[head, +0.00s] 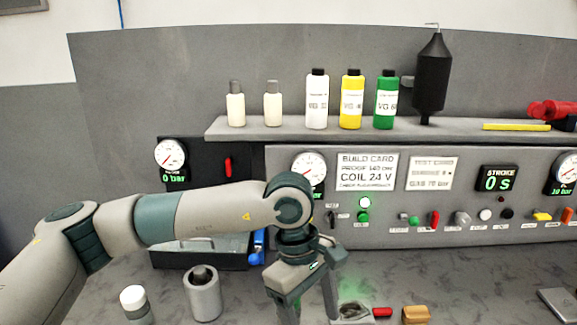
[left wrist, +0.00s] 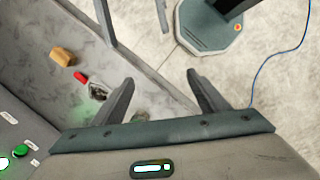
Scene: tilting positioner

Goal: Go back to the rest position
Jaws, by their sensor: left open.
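My left arm comes in from the left in the head view, and its gripper (head: 312,300) points down over the front part of the bench. In the left wrist view the left gripper (left wrist: 160,88) has its two fingers spread wide, with nothing between them. Below and between them show the bench edge and the floor. A small metal piece (head: 354,310) with a red piece (head: 382,312) and a tan block (head: 416,314) lies on the bench just right of the gripper. My right gripper is in neither view.
The control panel (head: 450,244) with gauges, a build card (head: 367,171) and switches stands behind the arm. A shelf (head: 300,129) above it holds several bottles. A grey cylinder (head: 205,294) and a white-capped jar (head: 136,304) stand below the arm. Bench at right (head: 480,285) is mostly clear.

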